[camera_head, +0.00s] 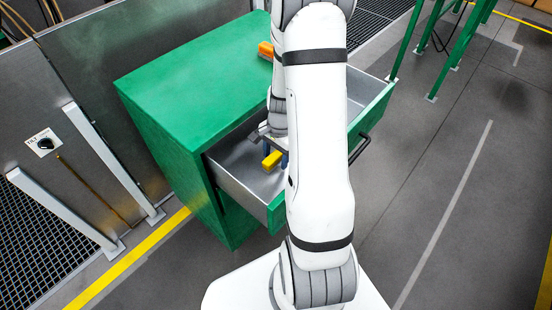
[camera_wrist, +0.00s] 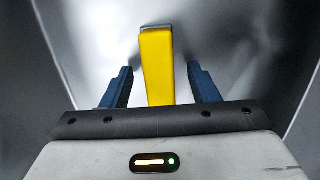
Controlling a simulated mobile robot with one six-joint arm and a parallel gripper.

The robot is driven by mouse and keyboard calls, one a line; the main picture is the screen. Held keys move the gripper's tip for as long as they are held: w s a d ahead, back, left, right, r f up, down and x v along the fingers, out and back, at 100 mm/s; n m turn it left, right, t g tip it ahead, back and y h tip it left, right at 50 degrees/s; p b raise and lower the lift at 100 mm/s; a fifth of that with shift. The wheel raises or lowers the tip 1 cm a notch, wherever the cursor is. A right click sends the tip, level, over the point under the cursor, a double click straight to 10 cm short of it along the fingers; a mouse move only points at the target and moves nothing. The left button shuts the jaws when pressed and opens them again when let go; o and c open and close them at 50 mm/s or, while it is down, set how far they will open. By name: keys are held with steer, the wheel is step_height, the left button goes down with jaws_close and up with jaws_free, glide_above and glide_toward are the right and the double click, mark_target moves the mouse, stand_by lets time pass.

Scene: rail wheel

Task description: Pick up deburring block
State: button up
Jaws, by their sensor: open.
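A yellow block (camera_head: 271,160), which I take to be the deburring block, is in the open drawer of a green cabinet. In the wrist view the yellow block (camera_wrist: 157,65) stands out long and narrow against the grey drawer floor. My gripper (camera_wrist: 160,75) is open, with one blue finger on each side of the block and a gap to each. In the head view my gripper (camera_head: 276,158) reaches down into the drawer, and my arm hides much of it. I cannot tell how high the fingers are above the drawer floor.
The open drawer (camera_head: 230,176) has metal side walls close around my gripper, and its green front carries a dark handle (camera_head: 360,148). An orange object (camera_head: 265,49) lies on the green cabinet top (camera_head: 190,80).

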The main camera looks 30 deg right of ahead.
mark_target(276, 154)
steer(key=shift+c, duration=0.5)
steer(key=c, duration=1)
step_height(276, 154, up, 10)
steer(key=shift+r+p, duration=0.1)
steer(key=shift+p, duration=0.65)
steer(key=shift+c, duration=0.2)
